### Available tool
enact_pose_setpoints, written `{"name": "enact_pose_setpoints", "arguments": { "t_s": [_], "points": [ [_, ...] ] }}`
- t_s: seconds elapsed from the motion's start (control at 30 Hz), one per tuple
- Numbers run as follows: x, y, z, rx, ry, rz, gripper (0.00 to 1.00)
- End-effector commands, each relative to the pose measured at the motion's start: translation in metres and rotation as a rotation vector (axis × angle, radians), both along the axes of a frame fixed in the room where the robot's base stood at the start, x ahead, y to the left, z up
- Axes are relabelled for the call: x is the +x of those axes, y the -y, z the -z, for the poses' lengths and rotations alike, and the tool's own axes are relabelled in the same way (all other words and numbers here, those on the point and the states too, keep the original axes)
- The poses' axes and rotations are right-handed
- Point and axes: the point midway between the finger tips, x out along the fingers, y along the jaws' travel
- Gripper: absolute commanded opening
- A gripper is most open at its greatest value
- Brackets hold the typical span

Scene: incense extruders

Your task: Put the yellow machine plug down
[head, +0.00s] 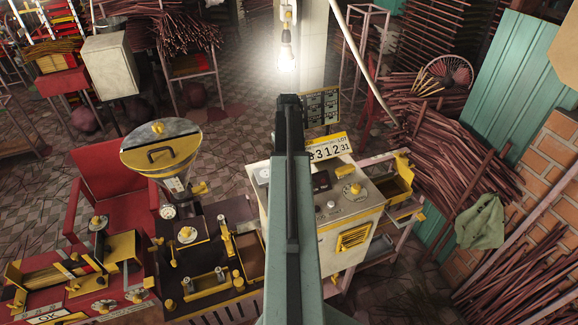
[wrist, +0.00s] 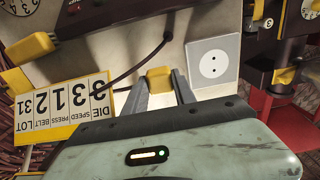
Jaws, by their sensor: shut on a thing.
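The yellow machine plug (wrist: 160,78) is a small yellow block in the wrist view. My gripper (wrist: 162,82) is shut on it, one grey finger on each side. The plug is in front of the pale side of a machine. A white plate with a round two-hole socket (wrist: 213,63) is on that side, right of the plug and apart from it in the picture. A dark cable (wrist: 139,60) hangs close by; whether it joins the plug is unclear. In the head view my arm hides the gripper and plug.
The cream machine (head: 346,215) with a yellow vent stands right of my arm in the head view. A number board (wrist: 62,107) hangs left of the gripper in the wrist view. A dark bench (head: 205,255) with yellow fittings is left, before a red chair (head: 112,190).

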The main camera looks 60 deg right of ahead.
Motion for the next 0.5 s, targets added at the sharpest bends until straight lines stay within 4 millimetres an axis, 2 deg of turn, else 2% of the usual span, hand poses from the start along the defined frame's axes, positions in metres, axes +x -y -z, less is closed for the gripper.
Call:
{"name": "enact_pose_setpoints", "arguments": {
  "t_s": [0.03, 0.1, 0.37, 0.5],
  "points": [
    [0.000, -0.001, 0.021, 0.000, 0.000, 0.000, 0.00],
    [0.000, -0.001, 0.030, 0.000, 0.000, 0.000, 0.00],
    [-0.001, -0.001, 0.026, 0.000, 0.000, 0.001, 0.00],
    [-0.001, -0.001, 0.031, 0.000, 0.000, 0.001, 0.00]
  ]
}}
